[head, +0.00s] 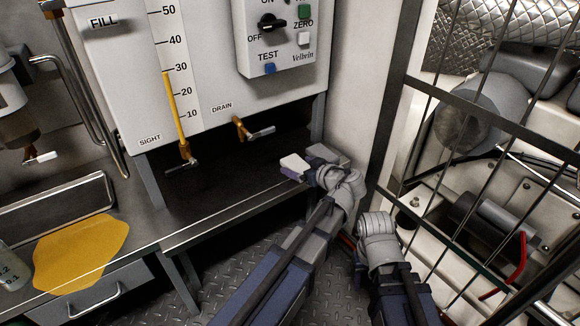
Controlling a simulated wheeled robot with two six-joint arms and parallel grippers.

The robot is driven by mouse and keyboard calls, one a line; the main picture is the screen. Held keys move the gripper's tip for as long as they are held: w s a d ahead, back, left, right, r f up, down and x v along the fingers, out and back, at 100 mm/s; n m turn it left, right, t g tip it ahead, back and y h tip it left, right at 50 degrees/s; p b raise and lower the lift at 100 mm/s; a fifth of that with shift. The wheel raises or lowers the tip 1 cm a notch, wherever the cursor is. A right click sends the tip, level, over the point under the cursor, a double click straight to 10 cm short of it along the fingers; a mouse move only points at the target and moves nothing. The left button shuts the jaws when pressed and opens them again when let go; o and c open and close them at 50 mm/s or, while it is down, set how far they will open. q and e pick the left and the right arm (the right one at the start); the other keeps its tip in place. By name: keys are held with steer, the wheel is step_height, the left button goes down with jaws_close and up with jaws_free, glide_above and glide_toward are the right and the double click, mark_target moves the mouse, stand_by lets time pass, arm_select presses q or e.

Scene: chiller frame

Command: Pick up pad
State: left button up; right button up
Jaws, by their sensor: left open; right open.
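I cannot make out a pad for certain. A flat yellow patch (82,252) with a wavy edge lies on the metal bench at the left and hangs to its front edge; I cannot tell whether it is a pad or a spill. My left gripper (296,166) is open over the right end of the bench, below the drain tap and well to the right of the patch. Its pale tip shows, and the rest is partly hidden by the wrist. My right gripper (377,222) is beside the wire guard; its fingers are hidden behind the wrist.
A white panel (120,70) with a sight gauge, a drain tap (250,131) and a control box (283,40) stands over the bench (200,215). A wire guard (480,115) covers machinery at the right. A bottle (12,268) stands at the left edge.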

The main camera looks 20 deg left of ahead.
mark_target(300, 167)
arm_select(q)
steer(key=shift+c, duration=0.4)
steer(key=c, duration=1.1)
steer(key=shift+c, duration=0.2)
steer(key=shift+r, duration=0.15)
step_height(300, 167, up, 10)
steer(key=p, duration=1)
